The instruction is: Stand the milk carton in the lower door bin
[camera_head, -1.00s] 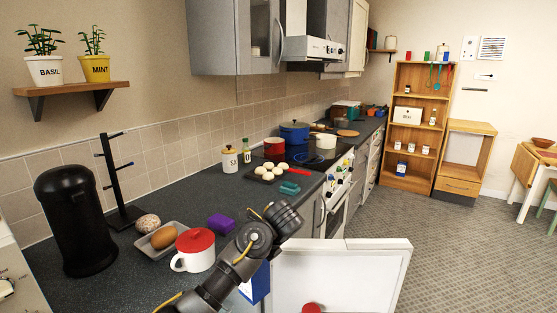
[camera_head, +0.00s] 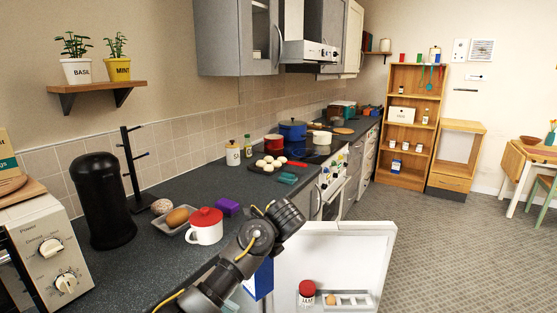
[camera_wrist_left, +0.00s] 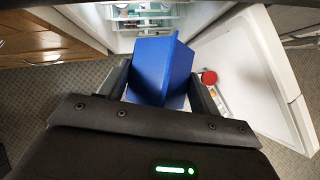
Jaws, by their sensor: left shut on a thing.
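The milk carton is a blue and white box; its blue side (camera_head: 262,279) shows below my left arm in the head view, and it fills the middle of the left wrist view (camera_wrist_left: 152,68). My left gripper (camera_wrist_left: 160,84) is shut on it, one finger on each side. The open white fridge door (camera_head: 335,250) stands just right of the carton. A low door bin (camera_head: 360,306) on its inner face holds a red-lidded jar (camera_head: 307,292) and an egg tray with an egg. The carton's lower end is hidden. My right gripper is not in view.
The lit fridge inside (camera_wrist_left: 150,18) shows at the top of the left wrist view. A red-lidded white mug (camera_head: 206,227), a black canister (camera_head: 103,200) and a microwave (camera_head: 45,255) stand on the counter at left. The floor right of the door is clear.

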